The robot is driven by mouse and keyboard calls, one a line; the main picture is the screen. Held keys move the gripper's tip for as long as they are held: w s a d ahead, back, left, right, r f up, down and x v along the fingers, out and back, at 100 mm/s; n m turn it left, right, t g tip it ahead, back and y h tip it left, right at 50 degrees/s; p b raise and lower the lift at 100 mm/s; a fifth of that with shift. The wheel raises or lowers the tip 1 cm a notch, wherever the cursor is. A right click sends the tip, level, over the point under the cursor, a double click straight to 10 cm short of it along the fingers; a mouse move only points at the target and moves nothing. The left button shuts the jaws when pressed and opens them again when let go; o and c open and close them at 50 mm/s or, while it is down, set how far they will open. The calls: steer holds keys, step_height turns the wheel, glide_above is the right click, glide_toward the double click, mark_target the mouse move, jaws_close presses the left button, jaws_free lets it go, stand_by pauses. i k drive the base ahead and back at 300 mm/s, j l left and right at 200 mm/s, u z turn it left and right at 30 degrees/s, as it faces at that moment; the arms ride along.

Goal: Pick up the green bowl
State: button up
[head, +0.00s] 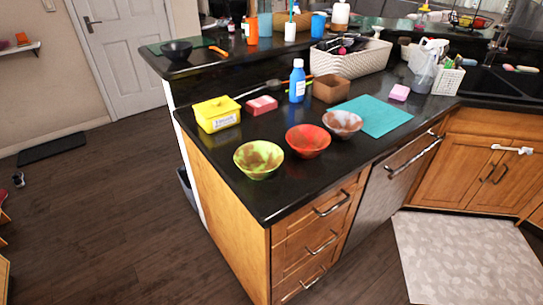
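The green bowl (259,160) stands upright on the near left end of the black counter (262,199), close to its front corner. It is yellow-green with brown smears inside. A red bowl (308,141) with brown smears stands just right of it, and a pale pink-brown smeared bowl (342,123) stands further right. My gripper is not in the head view.
A yellow box (217,114), pink sponge (261,105) and blue bottle (297,81) stand behind the bowls. A teal cloth (372,116) lies right. The counter's front corner is clear. The drawers' handles (332,204) stick out below. Open floor (110,215) lies left.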

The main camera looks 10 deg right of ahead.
mark_target(259, 161)
steer(key=i+j+u, duration=0.75)
steer(key=i, duration=0.35)
steer(key=j, duration=0.1)
